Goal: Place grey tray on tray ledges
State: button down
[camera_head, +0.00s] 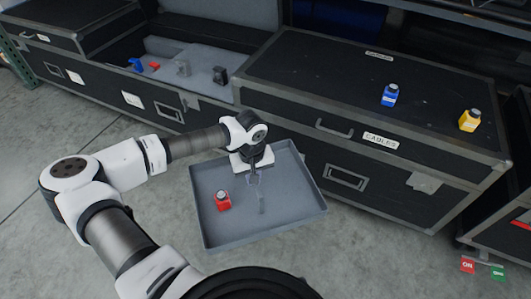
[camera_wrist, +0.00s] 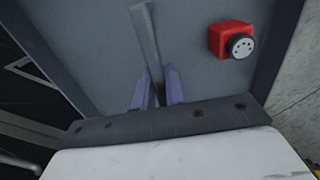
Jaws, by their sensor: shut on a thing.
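The grey tray (camera_head: 225,241) is a shallow square pan in front of the black cases, and it fills much of the wrist view (camera_wrist: 85,35). My gripper (camera_head: 254,176) reaches in over the tray's middle. In the wrist view, its two purple fingers (camera_wrist: 157,80) are shut on a narrow grey upright piece (camera_wrist: 147,35), apparently the tray's handle. I cannot tell whether the tray hangs clear of the floor. I cannot make out the tray ledges for certain.
An open black case (camera_head: 180,105) at the back holds grey foam (camera_head: 200,62) with blue, red and dark items. Bare concrete floor (camera_head: 365,265) lies in front.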

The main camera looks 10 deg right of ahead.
aim_at(243, 193)
jog(key=a+f, duration=0.1)
jog(key=f, duration=0.2)
jog(key=a+f+m, duration=0.1)
jog(key=f, duration=0.2)
jog(key=a+f+m, duration=0.1)
jog(key=f, duration=0.3)
jog(key=shift+w+a, duration=0.3)
jog(key=shift+w, duration=0.1)
